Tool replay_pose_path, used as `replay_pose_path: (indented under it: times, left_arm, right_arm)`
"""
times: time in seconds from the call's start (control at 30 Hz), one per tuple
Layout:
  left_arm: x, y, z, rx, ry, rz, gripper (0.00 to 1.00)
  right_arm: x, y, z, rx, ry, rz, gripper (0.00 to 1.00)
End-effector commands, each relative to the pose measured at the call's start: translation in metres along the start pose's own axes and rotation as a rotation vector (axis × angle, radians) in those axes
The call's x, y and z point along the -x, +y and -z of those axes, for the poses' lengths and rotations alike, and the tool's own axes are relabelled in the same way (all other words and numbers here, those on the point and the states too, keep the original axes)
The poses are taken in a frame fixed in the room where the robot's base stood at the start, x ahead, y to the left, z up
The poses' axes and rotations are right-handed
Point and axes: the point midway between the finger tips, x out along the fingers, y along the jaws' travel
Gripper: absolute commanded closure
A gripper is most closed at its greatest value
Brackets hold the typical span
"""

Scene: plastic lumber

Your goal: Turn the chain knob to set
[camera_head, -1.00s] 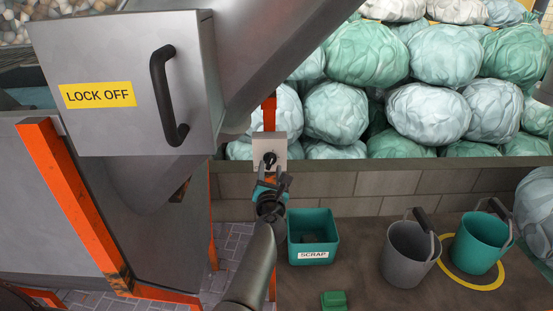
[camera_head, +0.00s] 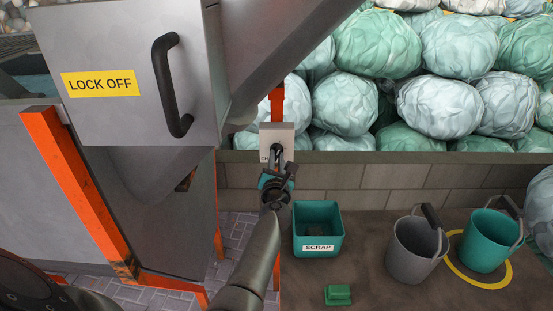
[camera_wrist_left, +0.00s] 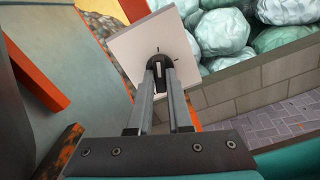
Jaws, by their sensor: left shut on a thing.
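The chain knob is a small black dial (camera_wrist_left: 158,61) on a pale square plate (camera_wrist_left: 139,52) with dark tick marks, seen close up in the left wrist view. In the head view the plate (camera_head: 277,137) is fixed to an orange post, with the knob partly hidden behind my gripper. My left gripper (camera_head: 277,164) reaches up to the plate from below. In the wrist view its two fingers (camera_wrist_left: 159,72) are closed around the knob's grip, one on each side. My right gripper is not in view.
A grey cabinet with a yellow LOCK OFF label (camera_head: 99,83) and black handle (camera_head: 172,85) stands left of the plate. Below right are a green SCRAP bin (camera_head: 318,229), a grey bucket (camera_head: 413,250) and a teal bucket (camera_head: 487,240). A low block wall (camera_head: 400,189) stands behind.

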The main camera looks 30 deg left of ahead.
Motion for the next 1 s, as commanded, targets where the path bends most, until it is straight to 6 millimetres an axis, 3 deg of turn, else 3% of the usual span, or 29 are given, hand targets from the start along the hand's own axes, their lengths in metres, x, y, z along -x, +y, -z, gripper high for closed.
replay_pose_path:
  times: [0.57,1.0]
  left_arm:
    - [0.0,0.0,-0.001,-0.039,-0.001,-0.001,1.0]
    - [-0.001,0.001,-0.003,-0.359,-0.002,-0.001,1.0]
  right_arm:
    - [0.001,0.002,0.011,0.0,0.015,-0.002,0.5]
    - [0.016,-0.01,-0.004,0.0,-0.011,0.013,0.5]
